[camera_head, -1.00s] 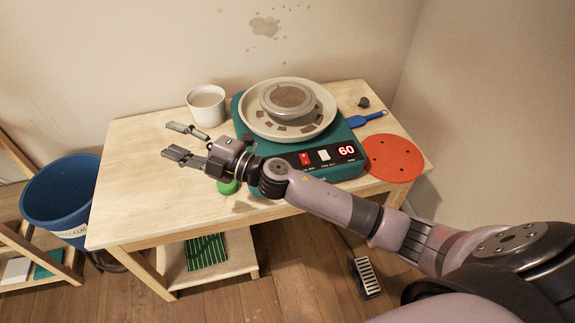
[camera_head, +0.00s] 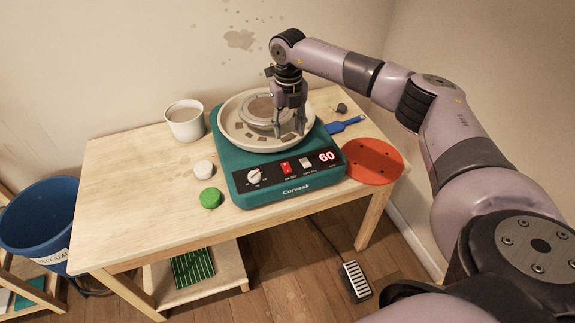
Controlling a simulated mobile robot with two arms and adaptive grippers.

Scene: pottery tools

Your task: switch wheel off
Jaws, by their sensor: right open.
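The teal pottery wheel (camera_head: 232,171) stands on the wooden table. Its front panel carries a white dial (camera_head: 254,176), a red switch (camera_head: 286,167), a pale switch (camera_head: 305,163) and a display (camera_head: 327,156) reading 60. A cream splash pan (camera_head: 231,125) with a wheel head (camera_head: 260,107) sits on top. My right gripper (camera_head: 288,133) points down over the right part of the pan, behind the switches. It is open, with nothing seen between its fingers. Whether the fingertips touch the pan, I cannot tell. My left gripper is not in view.
A white cup (camera_head: 185,122), a white lump (camera_head: 203,169) and a green lump (camera_head: 210,198) stand left of the wheel. A blue tool (camera_head: 345,125) and an orange disc (camera_head: 372,162) lie to the right. A foot pedal (camera_head: 356,282) is on the floor. The table's left part is clear.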

